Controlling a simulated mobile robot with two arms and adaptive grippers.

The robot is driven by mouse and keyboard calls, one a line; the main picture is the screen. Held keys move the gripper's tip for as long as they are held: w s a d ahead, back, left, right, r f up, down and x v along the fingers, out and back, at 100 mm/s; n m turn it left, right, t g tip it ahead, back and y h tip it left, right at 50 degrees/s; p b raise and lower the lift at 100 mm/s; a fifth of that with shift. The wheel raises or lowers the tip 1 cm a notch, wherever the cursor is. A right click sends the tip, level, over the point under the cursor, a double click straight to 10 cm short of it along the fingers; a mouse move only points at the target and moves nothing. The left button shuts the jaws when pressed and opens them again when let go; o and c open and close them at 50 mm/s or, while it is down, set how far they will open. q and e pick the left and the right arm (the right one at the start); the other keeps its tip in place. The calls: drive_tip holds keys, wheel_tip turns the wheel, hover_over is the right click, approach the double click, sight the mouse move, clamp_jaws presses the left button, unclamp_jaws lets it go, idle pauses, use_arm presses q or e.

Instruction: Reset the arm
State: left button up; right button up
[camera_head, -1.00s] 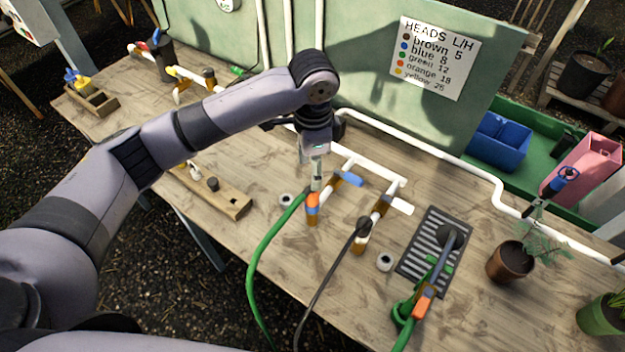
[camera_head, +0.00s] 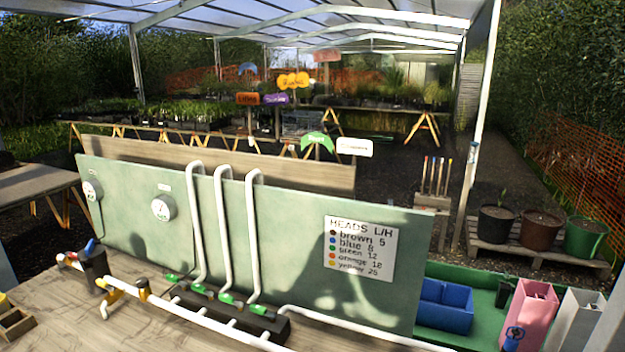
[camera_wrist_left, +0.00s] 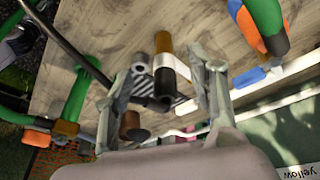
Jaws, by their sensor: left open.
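My left gripper (camera_wrist_left: 167,72) shows in the left wrist view with its two fingers spread apart. Nothing is clamped between them. In the head view neither arm nor gripper shows.
A green panel (camera_head: 290,245) with a sign (camera_head: 359,248) stands behind. Blue (camera_head: 444,306) and pink bins (camera_head: 530,312) are right. Hoses (camera_wrist_left: 76,95) show near my gripper.

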use_arm(q)
drive_tip(key=s+a+f+n+t+y, duration=0.1)
drive_tip(key=s+a+f+n+y, duration=0.15)
drive_tip(key=s+a+n, duration=0.45)
drive_tip(key=s+a+f+n+t+y, duration=0.1)
drive_tip(key=s+a+f+n, duration=0.15)
drive_tip(key=s+a, duration=0.7)
wheel_tip(320, 180, down, 32)
drive_tip(key=g+b, duration=0.1)
drive_tip(key=b, duration=0.4)
drive_tip(key=s+a+f+g+b, duration=0.1)
drive_tip(key=s+a+f+b, duration=0.2)
drive_tip(key=s+f, duration=1.4)
wheel_tip(320, 180, down, 4)
drive_tip(key=shift+s+r+m+b, duration=0.15)
drive_tip(key=shift+r+m+b, duration=0.15)
drive_tip(key=shift+b, duration=0.3)
use_arm(e)
wheel_tip(320, 180, down, 9)
use_arm(q)
drive_tip(key=shift+a, duration=0.1)
drive_tip(key=shift+c, duration=0.3)
use_arm(e)
drive_tip(key=shift+f, duration=0.1)
drive_tip(key=shift+c, duration=0.2)
